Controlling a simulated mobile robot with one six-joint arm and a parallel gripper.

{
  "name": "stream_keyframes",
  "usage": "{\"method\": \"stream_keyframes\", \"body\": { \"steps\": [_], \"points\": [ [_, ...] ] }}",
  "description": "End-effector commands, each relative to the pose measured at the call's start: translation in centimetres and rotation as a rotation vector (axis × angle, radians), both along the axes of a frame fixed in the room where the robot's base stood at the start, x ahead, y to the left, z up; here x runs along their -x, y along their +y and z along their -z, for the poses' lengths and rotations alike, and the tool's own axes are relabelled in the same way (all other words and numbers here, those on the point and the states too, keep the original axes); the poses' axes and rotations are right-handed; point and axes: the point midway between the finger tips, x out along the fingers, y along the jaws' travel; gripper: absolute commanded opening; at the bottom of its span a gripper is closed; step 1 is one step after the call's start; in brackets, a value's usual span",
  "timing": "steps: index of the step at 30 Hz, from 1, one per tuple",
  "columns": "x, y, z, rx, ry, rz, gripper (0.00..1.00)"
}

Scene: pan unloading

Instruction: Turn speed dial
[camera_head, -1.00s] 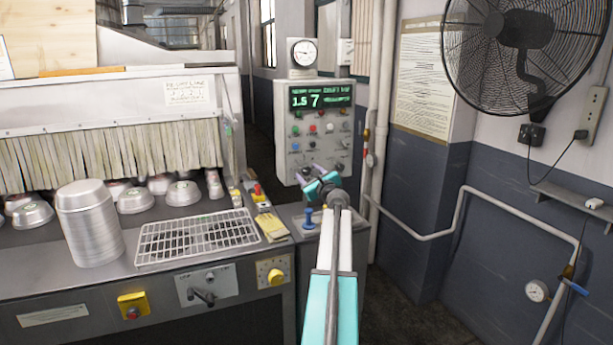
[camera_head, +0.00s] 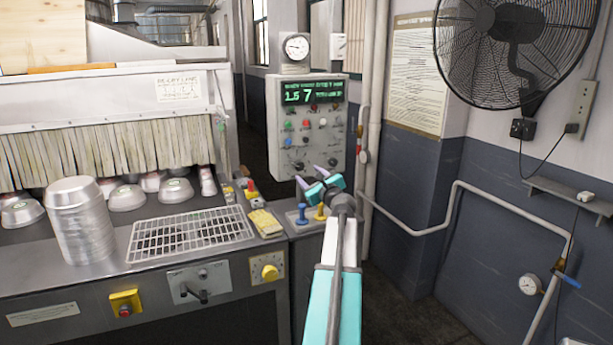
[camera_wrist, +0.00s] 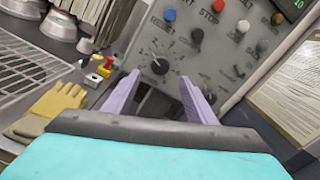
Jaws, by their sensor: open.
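The grey control panel (camera_head: 312,150) stands at the back, with two black dials along its lower part. The left dial (camera_head: 299,166) has a ring of tick marks, clear in the wrist view (camera_wrist: 160,67). The right dial (camera_head: 333,162) is also in the wrist view (camera_wrist: 237,72). I cannot read which one is labelled speed. My gripper (camera_head: 317,174) is open and empty in front of the panel's lower edge. In the wrist view its pale purple fingers (camera_wrist: 160,80) point at the panel, with the left dial just beyond and between their tips, apart from them.
Coloured buttons (camera_head: 308,123) sit above the dials, under a green display (camera_head: 313,93). Yellow gloves (camera_head: 264,222), a wire rack (camera_head: 190,232) and stacked pans (camera_head: 80,225) are left. Pipes (camera_head: 372,120) run right.

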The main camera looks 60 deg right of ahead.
Motion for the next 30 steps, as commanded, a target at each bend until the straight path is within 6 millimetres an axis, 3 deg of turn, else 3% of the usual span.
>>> {"method": "stream_keyframes", "body": {
  "steps": [15,30],
  "points": [
    [4.3,3.3,0.1,0.000,0.000,-0.001,0.51],
    [4.9,3.7,0.0,0.000,0.000,-0.001,0.51]
  ]
}}
